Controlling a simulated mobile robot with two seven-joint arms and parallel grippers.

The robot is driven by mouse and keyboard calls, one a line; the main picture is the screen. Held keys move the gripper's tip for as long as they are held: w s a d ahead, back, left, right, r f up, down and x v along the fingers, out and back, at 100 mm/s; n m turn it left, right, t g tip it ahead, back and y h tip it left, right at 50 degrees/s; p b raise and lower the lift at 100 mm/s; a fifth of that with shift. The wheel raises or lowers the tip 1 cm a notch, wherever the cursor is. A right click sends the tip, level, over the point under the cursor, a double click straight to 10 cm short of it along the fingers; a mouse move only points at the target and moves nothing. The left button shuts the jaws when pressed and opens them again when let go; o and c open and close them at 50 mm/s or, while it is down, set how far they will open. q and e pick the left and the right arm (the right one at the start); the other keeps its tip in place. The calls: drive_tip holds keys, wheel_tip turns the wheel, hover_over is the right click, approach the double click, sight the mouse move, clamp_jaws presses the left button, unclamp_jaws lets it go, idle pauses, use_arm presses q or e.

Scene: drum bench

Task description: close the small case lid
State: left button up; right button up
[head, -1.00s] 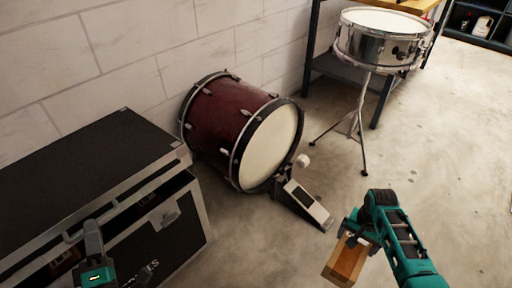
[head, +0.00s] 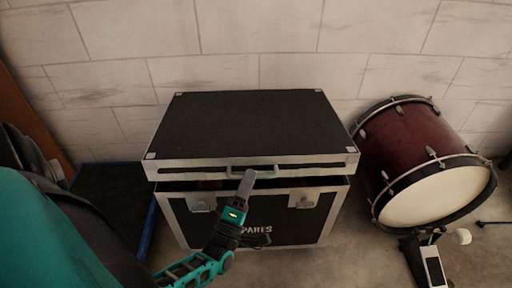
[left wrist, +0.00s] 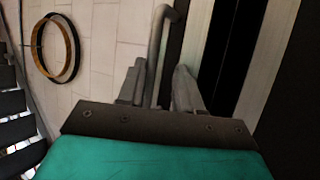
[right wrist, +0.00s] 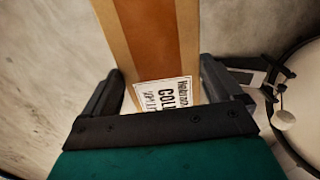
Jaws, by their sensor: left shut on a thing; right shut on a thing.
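The small case (head: 310,216) is a black box with silver edges and lettering ending in "PARES", standing against the wall. Its flat black lid (head: 250,120) lies almost level above the body, with a dark gap under its front edge. My left gripper (head: 246,182) is shut on the lid's handle (head: 266,173) at the front middle. In the left wrist view the handle (left wrist: 164,45) passes between the fingers. My right gripper (right wrist: 168,88) is outside the head view; the right wrist view shows it shut on a brown wooden block (right wrist: 150,35) with a white printed label.
A dark red bass drum (head: 425,150) lies right of the case, with a pedal (head: 434,265) in front. The concrete floor between case and pedal is clear. A round hoop (left wrist: 55,48) hangs on the wall in the left wrist view.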

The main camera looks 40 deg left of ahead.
use_arm(q)
wheel_tip(320, 180, up, 20)
drive_tip(key=p, duration=0.9)
